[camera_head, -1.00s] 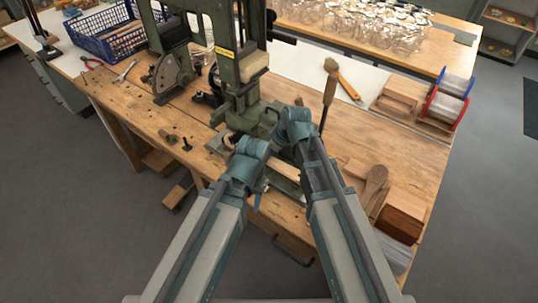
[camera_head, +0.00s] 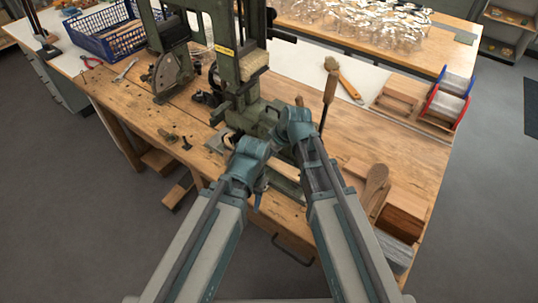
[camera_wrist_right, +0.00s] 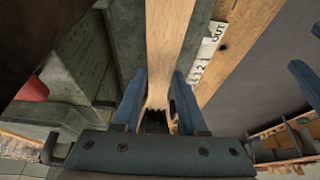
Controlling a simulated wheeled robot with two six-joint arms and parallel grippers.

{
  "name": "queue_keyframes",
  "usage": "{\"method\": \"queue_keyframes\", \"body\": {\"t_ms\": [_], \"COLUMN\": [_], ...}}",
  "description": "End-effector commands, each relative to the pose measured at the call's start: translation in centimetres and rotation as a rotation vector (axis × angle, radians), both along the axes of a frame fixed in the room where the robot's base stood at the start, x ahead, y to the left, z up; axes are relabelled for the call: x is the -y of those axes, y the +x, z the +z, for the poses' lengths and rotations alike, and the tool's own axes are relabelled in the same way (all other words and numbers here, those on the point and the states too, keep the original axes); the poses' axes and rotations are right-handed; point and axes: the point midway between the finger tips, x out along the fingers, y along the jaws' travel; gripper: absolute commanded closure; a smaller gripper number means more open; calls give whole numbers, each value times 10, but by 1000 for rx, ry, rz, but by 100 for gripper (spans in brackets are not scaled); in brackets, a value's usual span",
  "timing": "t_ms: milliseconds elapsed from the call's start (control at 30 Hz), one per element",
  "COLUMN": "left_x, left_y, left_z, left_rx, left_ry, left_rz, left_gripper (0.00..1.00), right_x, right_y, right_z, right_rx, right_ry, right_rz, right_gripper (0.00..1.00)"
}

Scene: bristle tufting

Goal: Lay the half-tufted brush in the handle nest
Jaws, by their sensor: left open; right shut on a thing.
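My right gripper (camera_wrist_right: 157,95) has its blue fingers shut around the pale wooden brush (camera_wrist_right: 170,40) in the right wrist view. The brush runs lengthwise away from the gripper, and dark bristles show at its near end. In the head view my right wrist covers most of it. Green metal of the fixture (camera_wrist_right: 85,35) lies below and beside the brush; whether the brush touches the nest is hidden. My left gripper (camera_head: 258,190) is open and empty at the front of the machine, its fingers mostly hidden behind its wrist.
The green tufting machine (camera_head: 235,70) stands just beyond my grippers. A wooden-handled tool (camera_head: 329,95) stands upright to its right. The bench (camera_head: 375,135) is clear between. A blue crate (camera_head: 105,38) sits back left.

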Motion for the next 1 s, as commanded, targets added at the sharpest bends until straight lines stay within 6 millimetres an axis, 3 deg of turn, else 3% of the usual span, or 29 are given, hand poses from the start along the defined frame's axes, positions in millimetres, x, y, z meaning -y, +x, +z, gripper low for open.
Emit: {"method": "queue_keyframes", "body": {"t_ms": [233, 267, 433, 633, 800, 1000], "left_x": [0, 0, 0, 0, 0, 0], "left_y": [0, 0, 0, 0, 0, 0], "left_z": [-4, -3, -3, -3, -3, -3], "left_rx": [0, 0, 0, 0, 0, 0], "left_ry": [0, 0, 0, 0, 0, 0], "left_rz": [0, 0, 0, 0, 0, 0], "left_gripper": [50, 50, 50, 50, 50, 50], "right_x": [0, 0, 0, 0, 0, 0], "right_y": [0, 0, 0, 0, 0, 0], "right_z": [-4, -3, -3, -3, -3, -3], "right_rx": [0, 0, 0, 0, 0, 0], "right_ry": [0, 0, 0, 0, 0, 0], "right_rz": [0, 0, 0, 0, 0, 0], "right_gripper": [100, 54, 24, 24, 0, 0]}}
